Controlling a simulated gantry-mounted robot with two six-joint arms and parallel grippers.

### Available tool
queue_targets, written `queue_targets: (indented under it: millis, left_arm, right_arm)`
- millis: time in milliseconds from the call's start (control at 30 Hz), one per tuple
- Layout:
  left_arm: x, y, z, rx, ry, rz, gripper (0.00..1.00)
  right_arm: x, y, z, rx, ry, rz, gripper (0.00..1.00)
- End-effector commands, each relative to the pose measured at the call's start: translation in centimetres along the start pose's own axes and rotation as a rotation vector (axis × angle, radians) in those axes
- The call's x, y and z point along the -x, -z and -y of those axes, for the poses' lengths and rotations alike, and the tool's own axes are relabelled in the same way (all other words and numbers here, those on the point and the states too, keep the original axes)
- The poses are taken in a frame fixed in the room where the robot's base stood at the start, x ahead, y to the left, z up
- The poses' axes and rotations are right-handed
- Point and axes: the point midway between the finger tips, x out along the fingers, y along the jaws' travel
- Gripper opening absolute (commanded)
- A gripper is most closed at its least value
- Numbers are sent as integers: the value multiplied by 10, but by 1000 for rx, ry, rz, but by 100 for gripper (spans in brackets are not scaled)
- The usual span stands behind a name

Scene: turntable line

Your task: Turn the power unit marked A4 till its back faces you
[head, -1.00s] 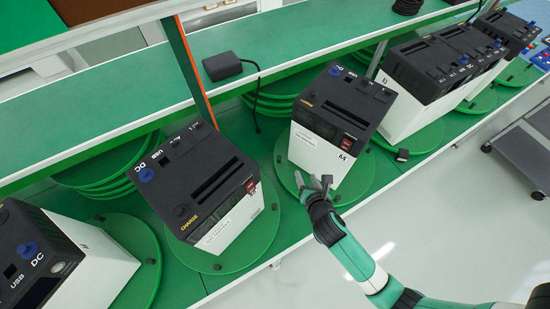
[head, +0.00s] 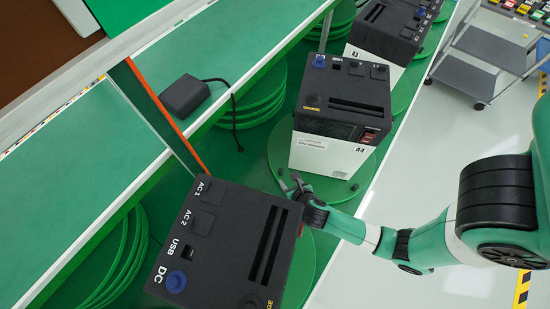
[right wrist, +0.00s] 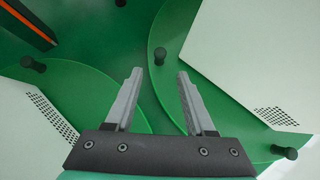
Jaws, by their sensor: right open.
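The power unit marked A4 (head: 322,155) stands upright on its green turntable (head: 360,185). It has a black top, a white lower body, and a face with a dark panel, a red switch and the A4 mark towards me. My right gripper (head: 291,183) is at the turntable's near left rim, beside the unit and apart from it. In the right wrist view the right gripper (right wrist: 160,95) is open and empty. A black peg (right wrist: 160,56) stands on a turntable just beyond the fingertips. White vented walls of two units show on either side. My left gripper is out of view.
Another black-topped unit (head: 225,245) stands close at the lower left. A further unit (head: 395,30) stands behind A4. A black adapter with a cable (head: 186,96) lies on the green shelf. Grey carts (head: 470,75) stand on the pale floor at right.

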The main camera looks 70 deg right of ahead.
Motion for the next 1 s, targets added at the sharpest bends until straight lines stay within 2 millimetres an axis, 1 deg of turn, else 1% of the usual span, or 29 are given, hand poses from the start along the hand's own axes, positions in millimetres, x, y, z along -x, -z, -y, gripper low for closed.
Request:
queue_targets:
  millis: [133, 200, 267, 400, 533, 600, 700, 933, 967, 1000]
  left_arm:
    - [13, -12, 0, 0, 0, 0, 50]
    - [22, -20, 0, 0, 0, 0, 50]
    - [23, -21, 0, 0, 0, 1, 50]
    - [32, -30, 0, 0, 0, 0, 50]
    - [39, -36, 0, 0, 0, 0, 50]
    - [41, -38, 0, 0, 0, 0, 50]
    - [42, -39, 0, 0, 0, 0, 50]
    - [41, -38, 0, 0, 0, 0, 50]
    - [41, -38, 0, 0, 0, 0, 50]
    - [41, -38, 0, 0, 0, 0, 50]
  right_arm:
    - [-21, 4, 0, -4, 2, 0, 55]
    - [-36, 5, 1, -6, 2, 2, 55]
    - [-48, 3, 0, -4, 3, 1, 55]
    - [-80, 3, 0, -4, 2, 0, 55]
    - [-102, 2, 0, -4, 1, 0, 55]
    - [-109, 1, 0, -2, -1, 1, 55]
    - [-114, 1, 0, -1, 0, 0, 55]
    - [-115, 0, 0, -1, -1, 0, 55]
    - [-115, 0, 0, -1, -1, 0, 53]
    - [-115, 0, 0, -1, -1, 0, 46]
